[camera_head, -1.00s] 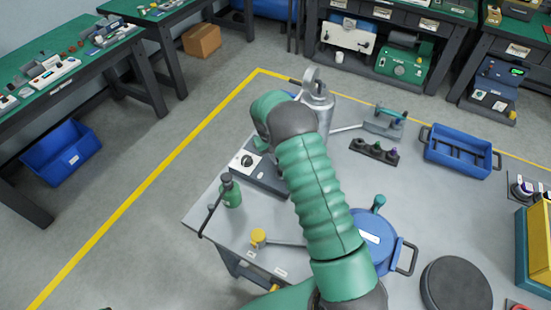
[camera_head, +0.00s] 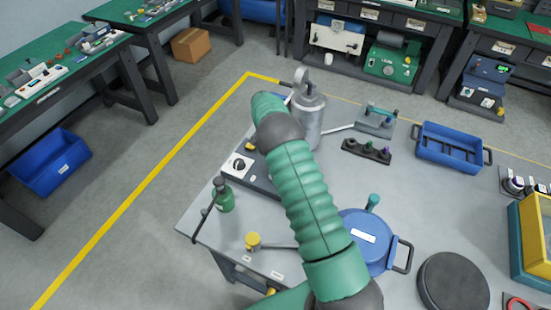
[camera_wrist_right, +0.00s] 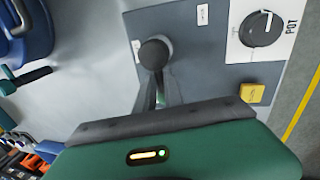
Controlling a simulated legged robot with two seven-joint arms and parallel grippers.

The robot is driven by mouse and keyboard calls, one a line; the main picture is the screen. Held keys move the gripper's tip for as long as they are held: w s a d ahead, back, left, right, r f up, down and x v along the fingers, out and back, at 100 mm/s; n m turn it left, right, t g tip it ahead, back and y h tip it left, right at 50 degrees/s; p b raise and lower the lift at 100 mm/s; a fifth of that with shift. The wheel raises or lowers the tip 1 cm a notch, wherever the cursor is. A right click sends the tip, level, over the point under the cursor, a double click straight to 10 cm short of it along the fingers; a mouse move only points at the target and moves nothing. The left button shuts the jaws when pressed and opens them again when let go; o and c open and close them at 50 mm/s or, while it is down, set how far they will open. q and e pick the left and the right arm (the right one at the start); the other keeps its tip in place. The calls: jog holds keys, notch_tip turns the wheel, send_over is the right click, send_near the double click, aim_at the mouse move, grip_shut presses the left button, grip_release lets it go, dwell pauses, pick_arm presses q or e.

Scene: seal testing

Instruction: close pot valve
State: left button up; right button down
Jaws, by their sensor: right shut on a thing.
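The grey control box (camera_head: 258,183) stands at the table's far left corner. In the right wrist view its panel (camera_wrist_right: 205,70) has a black dial marked POT (camera_wrist_right: 262,29), a yellow button (camera_wrist_right: 252,93) and a lever with a black ball knob (camera_wrist_right: 154,54). My right gripper (camera_wrist_right: 160,97) is at this lever and shut, apparently on its stem; the green gripper body hides most of the jaws. In the head view my right arm hides the gripper and part of the box. A silver metal pot (camera_head: 310,125) stands just behind. My left gripper is not in view.
A green bottle (camera_head: 225,199) and a yellow-knobbed part (camera_head: 253,241) are near the left edge. A blue round lidded vessel (camera_head: 366,246), a black disc (camera_head: 454,283), a blue tray (camera_head: 449,151) and a small black rack (camera_head: 366,151) stand to the right.

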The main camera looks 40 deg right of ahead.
jog(key=shift+d+r+m, duration=0.1)
jog(key=shift+m, duration=0.4)
jog(key=c, duration=1.5)
grip_release()
jog(key=shift+d, duration=0.1)
jog(key=shift+o, duration=0.2)
jog(key=w+a+r, duration=0.1)
jog(key=w+r, duration=0.2)
jog(key=r, duration=1.3)
jog(key=shift+w, duration=0.1)
